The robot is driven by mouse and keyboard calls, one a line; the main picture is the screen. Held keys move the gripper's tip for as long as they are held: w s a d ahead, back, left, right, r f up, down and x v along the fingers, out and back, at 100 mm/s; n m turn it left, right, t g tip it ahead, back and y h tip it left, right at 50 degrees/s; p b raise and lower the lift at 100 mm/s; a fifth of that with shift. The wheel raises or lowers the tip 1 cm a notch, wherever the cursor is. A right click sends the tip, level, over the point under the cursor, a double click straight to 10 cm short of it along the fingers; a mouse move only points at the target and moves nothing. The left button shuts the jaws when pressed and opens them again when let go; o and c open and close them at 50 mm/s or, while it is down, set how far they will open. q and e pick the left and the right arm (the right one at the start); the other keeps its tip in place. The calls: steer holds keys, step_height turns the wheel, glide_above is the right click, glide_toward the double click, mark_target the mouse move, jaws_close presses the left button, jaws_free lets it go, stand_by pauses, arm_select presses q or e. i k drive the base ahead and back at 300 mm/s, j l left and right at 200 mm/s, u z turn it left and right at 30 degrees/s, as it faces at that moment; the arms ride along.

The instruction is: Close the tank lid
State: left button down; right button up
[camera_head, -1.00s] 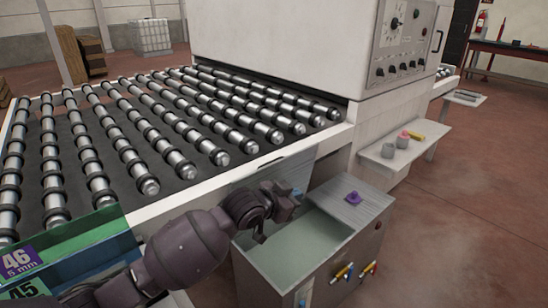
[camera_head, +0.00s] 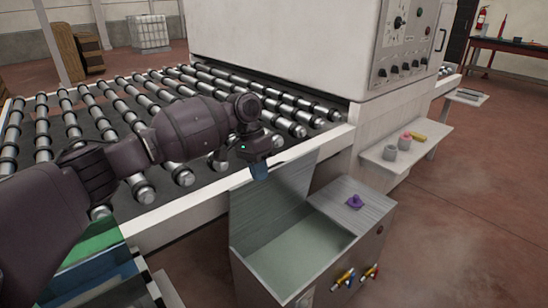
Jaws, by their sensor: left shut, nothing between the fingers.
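The tank (camera_head: 315,275) is a grey metal box at lower centre, with pale greenish liquid or a pale floor inside. Its lid (camera_head: 270,210) stands open as a raised, tilted panel along the tank's rear side, beside the roller table. A fixed top plate (camera_head: 345,215) with a purple knob (camera_head: 354,202) covers the tank's right part. My right gripper is out of view.
The roller conveyor (camera_head: 150,180) of the white machine (camera_head: 285,45) lies behind the tank, under my left arm. Coloured valves (camera_head: 345,278) stick out of the tank's front. A side shelf (camera_head: 390,160) holds small items. The floor to the right is clear.

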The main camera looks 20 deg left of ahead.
mark_target(253, 204)
steer(key=i+j, duration=0.2)
steer(key=i, duration=0.2)
steer(key=i+j, duration=0.15)
steer(key=i, duration=0.25)
